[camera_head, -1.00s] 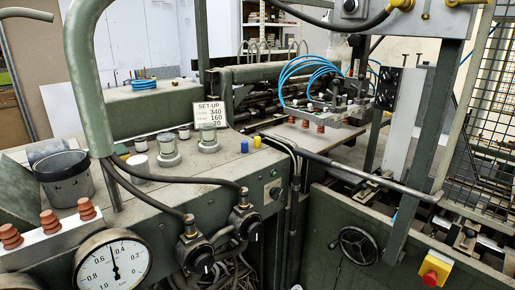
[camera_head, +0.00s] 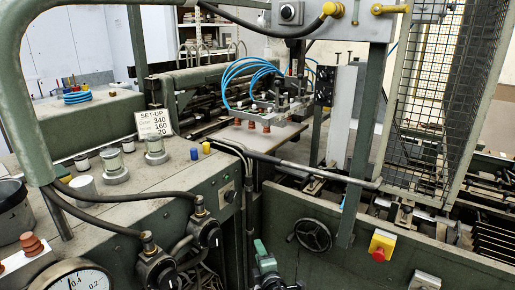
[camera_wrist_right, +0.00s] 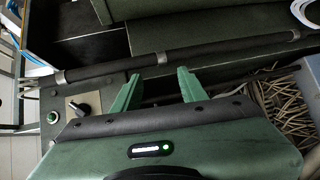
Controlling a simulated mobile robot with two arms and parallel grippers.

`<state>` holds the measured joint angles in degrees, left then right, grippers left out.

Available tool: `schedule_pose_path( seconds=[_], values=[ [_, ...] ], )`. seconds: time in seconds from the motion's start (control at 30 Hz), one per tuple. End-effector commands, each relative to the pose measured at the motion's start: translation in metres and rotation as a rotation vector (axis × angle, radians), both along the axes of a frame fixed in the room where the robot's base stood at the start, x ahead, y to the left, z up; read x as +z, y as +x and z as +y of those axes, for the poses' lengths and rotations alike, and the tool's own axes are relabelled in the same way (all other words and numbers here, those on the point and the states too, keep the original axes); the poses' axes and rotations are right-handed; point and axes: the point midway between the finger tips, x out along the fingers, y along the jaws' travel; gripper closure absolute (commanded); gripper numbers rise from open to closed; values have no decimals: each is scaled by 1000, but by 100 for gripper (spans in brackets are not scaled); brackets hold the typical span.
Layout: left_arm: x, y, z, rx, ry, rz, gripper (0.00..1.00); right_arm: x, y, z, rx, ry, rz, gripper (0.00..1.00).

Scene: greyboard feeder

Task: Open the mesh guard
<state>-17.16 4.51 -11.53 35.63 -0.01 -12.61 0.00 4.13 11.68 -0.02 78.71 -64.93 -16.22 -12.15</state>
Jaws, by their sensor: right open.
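The mesh guard (camera_head: 424,112) is a tall cream-framed panel of dark wire mesh at the right of the head view. It stands upright, with its bottom edge just above the machine's rails. My right gripper (camera_head: 264,250) is low in the middle of the head view, well left of and below the guard, and not touching it. In the right wrist view its two green fingers (camera_wrist_right: 161,88) are apart with nothing between them. A dark round rail (camera_wrist_right: 190,53) crosses beyond the fingertips. My left gripper is not in view.
A handwheel (camera_head: 312,235) and a yellow box with a red stop button (camera_head: 381,246) sit on the green front panel. A green post (camera_head: 366,130) stands left of the guard. A gauge (camera_head: 75,280) and hoses are at lower left.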

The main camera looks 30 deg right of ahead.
Motion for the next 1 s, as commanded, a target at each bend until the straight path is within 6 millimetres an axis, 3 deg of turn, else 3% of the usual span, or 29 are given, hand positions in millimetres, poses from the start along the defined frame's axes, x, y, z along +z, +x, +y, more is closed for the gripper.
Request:
schedule_pose_path(
  seconds=[0.03,0.1,0.2,0.3,0.4,0.5,1.0],
  values=[
    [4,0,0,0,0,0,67,61,16,-8,-1,-103,-85,58],
    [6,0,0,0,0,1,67,133,28,-17,-14,-248,-182,58],
    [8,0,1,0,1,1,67,212,30,-24,-45,-412,-288,58],
    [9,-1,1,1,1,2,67,263,26,-27,-75,-519,-354,58],
    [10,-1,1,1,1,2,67,289,23,-29,-96,-578,-387,58],
    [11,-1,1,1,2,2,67,301,24,-30,-104,-600,-400,58],
    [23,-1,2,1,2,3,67,327,82,-53,-103,-598,-398,58]
  ],
)
